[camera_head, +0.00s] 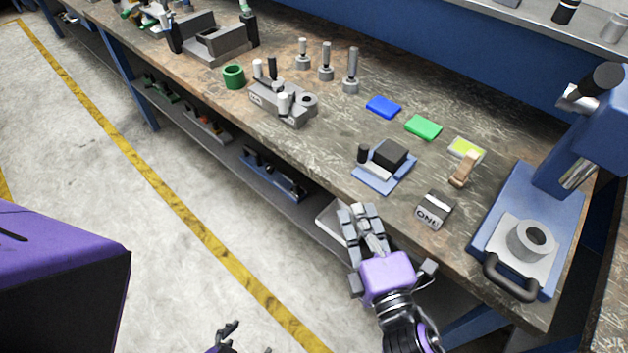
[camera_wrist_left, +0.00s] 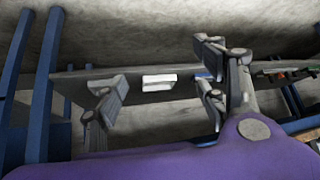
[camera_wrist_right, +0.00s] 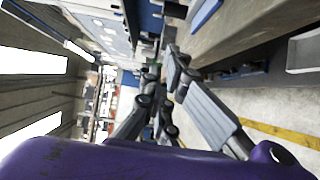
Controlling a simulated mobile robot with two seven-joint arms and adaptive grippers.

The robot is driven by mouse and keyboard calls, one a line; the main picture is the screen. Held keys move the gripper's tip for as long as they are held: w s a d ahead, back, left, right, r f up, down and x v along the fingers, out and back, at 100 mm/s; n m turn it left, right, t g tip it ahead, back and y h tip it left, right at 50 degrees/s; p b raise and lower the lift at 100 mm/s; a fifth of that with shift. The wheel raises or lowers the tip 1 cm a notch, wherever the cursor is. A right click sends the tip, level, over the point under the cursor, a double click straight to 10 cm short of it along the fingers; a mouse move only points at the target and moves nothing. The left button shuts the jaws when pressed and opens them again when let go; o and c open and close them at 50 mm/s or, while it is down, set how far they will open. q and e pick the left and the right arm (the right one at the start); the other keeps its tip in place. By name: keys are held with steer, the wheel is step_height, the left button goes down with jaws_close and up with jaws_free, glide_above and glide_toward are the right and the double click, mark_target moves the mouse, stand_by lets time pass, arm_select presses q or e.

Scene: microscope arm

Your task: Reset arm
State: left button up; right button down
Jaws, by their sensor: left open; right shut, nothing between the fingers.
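The blue microscope-like stand (camera_head: 575,155) stands at the right end of the workbench, its black-knobbed arm (camera_head: 597,85) at upper right. On its base sit a grey ring (camera_head: 531,241) and a black handle (camera_head: 511,280). My right gripper (camera_head: 362,213) is shut and empty, in front of the bench edge, left of the stand and apart from it. Its fingers also show in the right wrist view (camera_wrist_right: 160,88). My left gripper (camera_head: 232,332) shows only in part at the bottom edge. In the left wrist view it is open (camera_wrist_left: 160,85), with nothing between its fingers.
On the workbench (camera_head: 330,150) lie a block marked ONE (camera_head: 434,209), a blue fixture with a black block (camera_head: 386,165), blue (camera_head: 383,107) and green (camera_head: 423,127) pads, a wooden clip (camera_head: 464,169) and a grey fixture (camera_head: 284,102). A shelf runs below; the floor in front is clear.

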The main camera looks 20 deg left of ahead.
arm_select(q)
steer(key=shift+f, duration=0.1)
steer(key=shift+w, duration=0.2)
arm_select(e)
steer(key=s+d+f+m+g+h+p, duration=0.15)
steer(key=s+d+f+m+h, duration=0.3)
steer(key=d+f+m, duration=0.55)
arm_select(q)
steer(key=w+d+r+p, duration=0.1)
steer(key=w+r+p, duration=0.2)
steer(key=r, duration=0.2)
steer(key=shift+w+d+r+t, duration=0.15)
steer(key=shift+w+t, duration=0.1)
steer(key=shift+t, duration=0.05)
arm_select(e)
steer(key=s+d+f+m+g+h, duration=0.2)
steer(key=s+d+f+m, duration=0.3)
steer(key=s+d+m, duration=0.2)
steer(key=s+d+f+m+g+h, duration=0.2)
steer(key=s+d+f+m, duration=0.4)
steer(key=s, duration=0.5)
steer(key=d+m+h, duration=0.1)
steer(key=d, duration=0.1)
steer(key=shift+d+m+h, duration=0.35)
steer(key=shift+m, duration=0.05)
